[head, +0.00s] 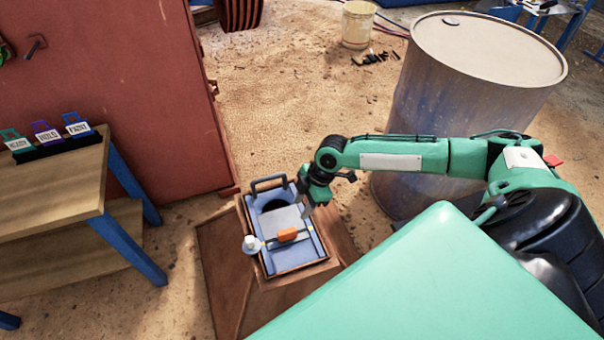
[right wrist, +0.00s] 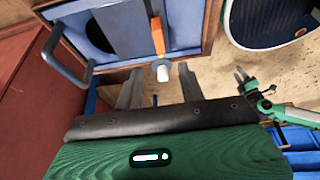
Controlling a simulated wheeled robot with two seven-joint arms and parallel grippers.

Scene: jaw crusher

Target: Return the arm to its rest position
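My right gripper (head: 312,202) is over the upper right part of a small blue box-like machine with a dark round opening (head: 283,263). In the right wrist view its two grey fingers (right wrist: 158,90) stand apart with nothing held between them. The machine's frame (right wrist: 205,15), orange block (right wrist: 157,38) and white knob (right wrist: 163,71) show beyond the fingers. My right arm (head: 400,155) stretches out from the right side of the head view. My left gripper cannot be made out in the head view.
A large metal drum (head: 465,100) stands just behind my right arm. A red cabinet (head: 110,90) is at the left. A wooden table (head: 50,195) carries several small tags (head: 47,134). A pale bucket (head: 358,25) stands at the back. Sandy floor (head: 270,110) is clear between cabinet and drum.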

